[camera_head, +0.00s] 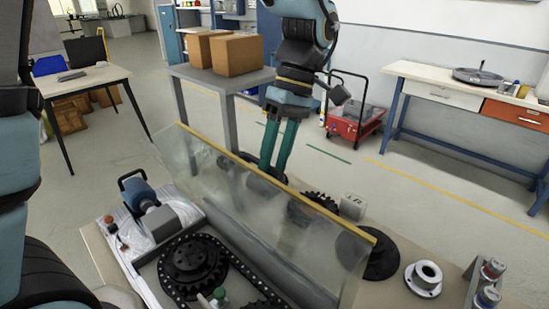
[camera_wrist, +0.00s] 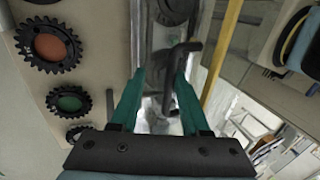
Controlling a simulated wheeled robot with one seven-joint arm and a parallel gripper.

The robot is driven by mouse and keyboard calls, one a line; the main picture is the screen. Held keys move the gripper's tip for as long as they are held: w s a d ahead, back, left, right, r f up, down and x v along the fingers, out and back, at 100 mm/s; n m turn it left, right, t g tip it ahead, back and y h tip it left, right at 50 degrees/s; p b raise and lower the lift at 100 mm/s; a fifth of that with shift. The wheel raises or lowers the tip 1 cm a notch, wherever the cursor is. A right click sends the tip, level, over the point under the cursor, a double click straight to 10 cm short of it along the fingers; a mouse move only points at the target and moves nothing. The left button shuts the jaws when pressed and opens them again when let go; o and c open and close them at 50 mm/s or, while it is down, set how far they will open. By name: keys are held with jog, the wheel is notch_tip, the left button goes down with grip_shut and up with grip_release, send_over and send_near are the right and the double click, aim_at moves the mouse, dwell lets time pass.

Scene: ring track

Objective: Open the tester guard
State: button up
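The tester guard (camera_head: 270,215) is a clear panel with a yellow top edge, standing tilted along the far side of the tester (camera_head: 150,262). The tester's chain and dark sprocket (camera_head: 195,262) lie uncovered in front of the panel. My gripper (camera_head: 273,165) points down on the far side of the panel, its fingertips partly behind the yellow edge. In the wrist view its two teal fingers (camera_wrist: 162,75) are apart, with a dark bar-like part (camera_wrist: 185,48) near and beyond the tips. The guard's yellow edge (camera_wrist: 221,60) runs to their right. I cannot tell whether the fingers touch anything.
Behind the guard are a dark gear (camera_head: 322,203), a black disc (camera_head: 378,265) and a silver flange (camera_head: 424,278). Cans (camera_head: 489,270) stand at the right. A blue motor (camera_head: 140,193) is at the tester's left end. A grey table with cardboard boxes (camera_head: 235,55) stands behind my arm.

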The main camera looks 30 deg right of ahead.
jog(key=b+v, duration=0.2)
jog(key=v, duration=0.8)
jog(key=shift+r+b, duration=0.35)
jog(key=shift+d, duration=0.15)
